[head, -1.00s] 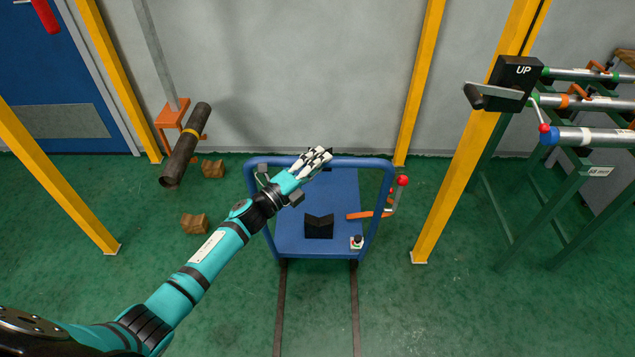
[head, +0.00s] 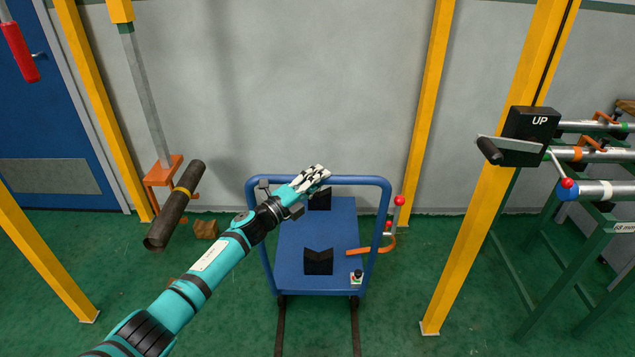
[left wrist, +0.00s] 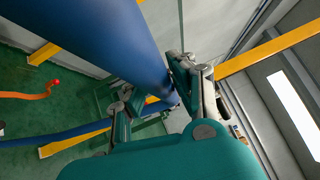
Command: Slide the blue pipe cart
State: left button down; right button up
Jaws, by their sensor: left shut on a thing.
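The blue pipe cart (head: 300,235) stands on two dark floor rails in the head view. It has a flat deck and a blue hoop handle (head: 355,181). Two black V-blocks sit on it, the front one (head: 318,262) in plain view and the other partly hidden behind the handle. My left gripper (head: 314,177) is shut on the top bar of the handle, left of its right end. In the left wrist view the blue bar (left wrist: 100,45) runs between the fingers of the left gripper (left wrist: 160,95). My right gripper is not in view.
A brown pipe (head: 180,200) with a yellow band is at the left by an orange stand. Yellow posts (head: 480,190) flank the cart. A red-knobbed lever (head: 399,202) is at its right. A black UP box (head: 528,135) and pipe racks are at the right. The wall is behind.

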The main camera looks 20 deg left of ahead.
pick_arm(q)
jog(key=shift+a, duration=0.25)
jog(key=c, duration=1.3)
grip_release()
jog(key=shift+w, duration=0.15)
jog(key=shift+c, duration=0.2)
jog(key=shift+o, duration=1.2)
jog(key=shift+f, duration=0.1)
jog(key=shift+d, duration=0.15)
jog(key=v, duration=1.2)
